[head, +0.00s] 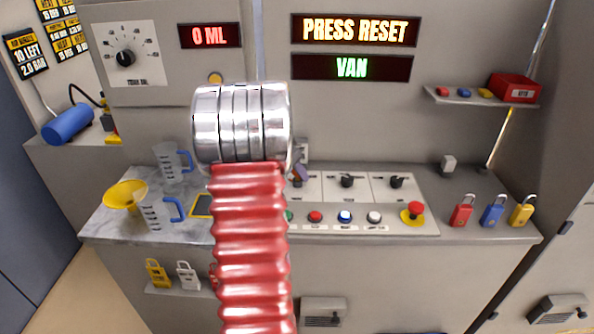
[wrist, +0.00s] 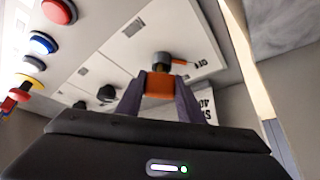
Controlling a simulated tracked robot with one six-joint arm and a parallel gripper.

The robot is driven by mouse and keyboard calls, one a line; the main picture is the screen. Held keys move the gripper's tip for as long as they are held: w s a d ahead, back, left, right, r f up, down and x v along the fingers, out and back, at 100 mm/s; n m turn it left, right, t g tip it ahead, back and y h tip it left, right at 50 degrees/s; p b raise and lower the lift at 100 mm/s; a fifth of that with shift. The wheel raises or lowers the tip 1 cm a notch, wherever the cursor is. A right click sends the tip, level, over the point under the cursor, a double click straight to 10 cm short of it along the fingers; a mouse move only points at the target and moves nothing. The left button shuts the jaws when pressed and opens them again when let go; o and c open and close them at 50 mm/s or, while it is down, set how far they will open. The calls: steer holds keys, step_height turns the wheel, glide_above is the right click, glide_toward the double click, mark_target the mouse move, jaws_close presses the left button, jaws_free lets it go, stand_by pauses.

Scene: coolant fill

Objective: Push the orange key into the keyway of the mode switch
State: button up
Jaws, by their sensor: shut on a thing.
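In the wrist view my gripper (wrist: 158,98) has its two grey-purple fingers shut on the orange key (wrist: 160,86). A round grey and black switch barrel (wrist: 162,60), which looks like the mode switch, stands on the white panel just beyond the key, in line with it. I cannot tell whether the key's tip touches the barrel or is in its keyway; the key's front end is hidden. A small orange mark lies right of the barrel. In the head view my red arm hides the key and the switch; only a bit of my gripper (head: 300,173) shows.
Two black knobs (head: 347,181) (head: 396,182), a row of push buttons (head: 345,216) and a red emergency stop (head: 413,212) share the panel. Jugs (head: 158,211) and a yellow funnel (head: 125,194) stand left. Padlocks (head: 492,211) stand right. The upper display (head: 355,30) reads PRESS RESET.

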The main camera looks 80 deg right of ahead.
steer(key=shift+f, duration=0.45)
steer(key=o, duration=1.1)
steer(key=shift+o, duration=0.2)
steer(key=v, duration=1.3)
steer(key=shift+a+r, duration=0.2)
steer(key=shift+r, duration=0.05)
steer(key=shift+w, duration=0.1)
